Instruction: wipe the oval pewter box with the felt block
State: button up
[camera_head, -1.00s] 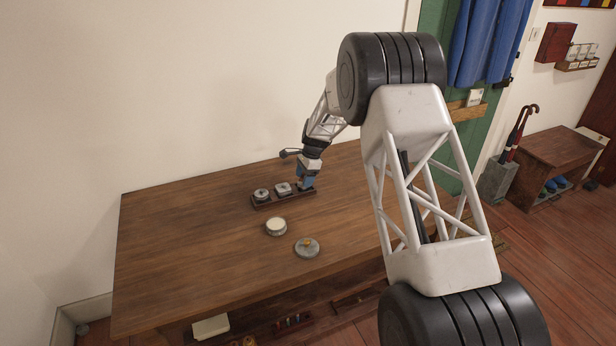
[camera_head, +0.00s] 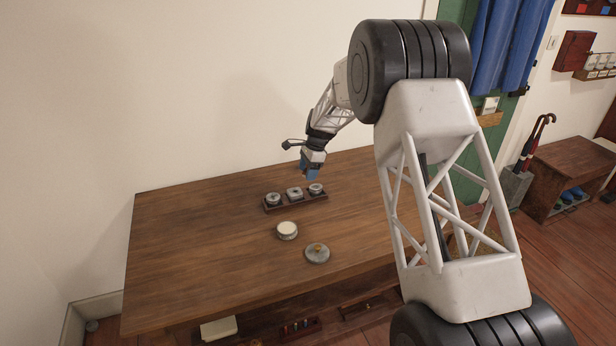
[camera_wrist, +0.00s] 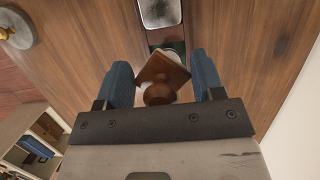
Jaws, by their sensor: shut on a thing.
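My gripper (camera_head: 311,172) is above the right end of a dark tray (camera_head: 270,209). In the wrist view its blue fingers (camera_wrist: 162,85) are shut on the brown knobbed felt block (camera_wrist: 162,72), which is tilted in the picture. Three small pewter boxes stand in a row on the tray: a left one (camera_head: 273,199), a middle one (camera_head: 294,194) and a right one (camera_head: 316,189). The right one, just below my gripper, looks rounded; it is too small to tell surely which is oval. In the wrist view the block hides most of what lies beneath it.
A round tin with a cream top (camera_head: 287,230) and a round grey dish with an orange knob (camera_head: 317,254) stand nearer on the wooden table (camera_head: 190,255). The table's left side is clear. The wall (camera_head: 220,70) rises behind.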

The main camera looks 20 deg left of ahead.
jog(key=shift+r, duration=1)
jog(key=shift+w+a+f, duration=0.1)
jog(key=shift+a, duration=0.1)
